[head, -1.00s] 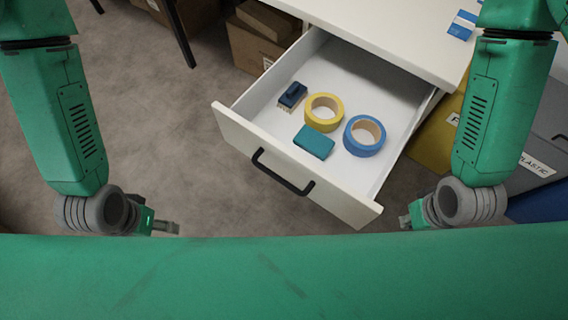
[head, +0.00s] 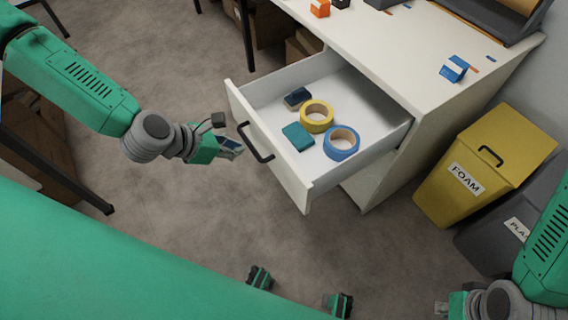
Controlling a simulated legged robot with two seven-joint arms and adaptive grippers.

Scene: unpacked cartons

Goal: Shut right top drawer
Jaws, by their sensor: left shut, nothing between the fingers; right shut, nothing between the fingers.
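The white top drawer (head: 286,167) of the desk is pulled well out in the head view. Its front carries a black bar handle (head: 255,143). My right gripper (head: 441,309) is low at the bottom right, well away from the drawer, shut and empty.
A yellow FOAM bin (head: 480,170) and a grey bin (head: 510,220) stand right of the desk. Dark table legs (head: 247,40) are at upper left. The floor before the drawer is clear.

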